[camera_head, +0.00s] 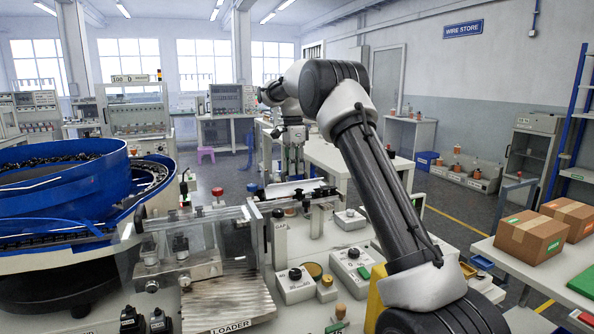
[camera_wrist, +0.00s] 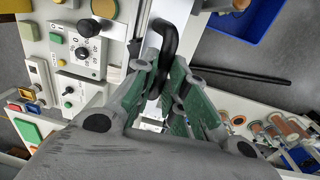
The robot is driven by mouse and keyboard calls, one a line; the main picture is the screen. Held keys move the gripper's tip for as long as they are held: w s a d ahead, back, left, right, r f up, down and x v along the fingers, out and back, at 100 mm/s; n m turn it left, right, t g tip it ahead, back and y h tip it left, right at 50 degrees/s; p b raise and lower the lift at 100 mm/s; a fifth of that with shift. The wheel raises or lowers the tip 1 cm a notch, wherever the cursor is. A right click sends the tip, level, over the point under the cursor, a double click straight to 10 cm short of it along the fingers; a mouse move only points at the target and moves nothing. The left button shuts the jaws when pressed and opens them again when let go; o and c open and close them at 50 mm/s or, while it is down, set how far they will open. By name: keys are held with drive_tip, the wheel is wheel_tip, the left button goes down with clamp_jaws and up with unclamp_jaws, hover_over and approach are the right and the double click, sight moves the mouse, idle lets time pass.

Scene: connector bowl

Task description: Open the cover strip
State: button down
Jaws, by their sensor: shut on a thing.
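The cover strip (camera_head: 288,189) shows in the head view as a long pale strip on the machine, beyond the clear guard. My gripper (camera_head: 298,172) points down at it from above, near its middle. In the wrist view my gripper (camera_wrist: 162,82) has its green-padded fingers closed around a black curved handle (camera_wrist: 159,40). The handle stands by a pale strip edge, and its lower part is hidden between the fingers. I cannot tell from these views whether the strip is lifted.
A blue bowl feeder (camera_head: 65,190) stands at the left. Control boxes (camera_head: 351,264) with knobs and buttons sit on the bench in front. A side table with cartons (camera_head: 531,238) is at the right. A blue bin (camera_wrist: 245,18) shows in the wrist view.

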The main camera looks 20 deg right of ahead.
drive_tip(key=w, duration=0.1)
drive_tip(key=w+f, duration=0.1)
drive_tip(key=w, duration=0.3)
drive_tip(key=shift+f, duration=0.3)
drive_tip(key=shift+w+f, duration=0.15)
idle(0.4)
drive_tip(key=c, duration=1.7)
unclamp_jaws()
drive_tip(key=shift+f, duration=0.1)
drive_tip(key=shift+o, duration=1.2)
drive_tip(key=shift+w+f, duration=0.2)
drive_tip(key=shift+w, duration=0.05)
drive_tip(key=shift+r, duration=0.25)
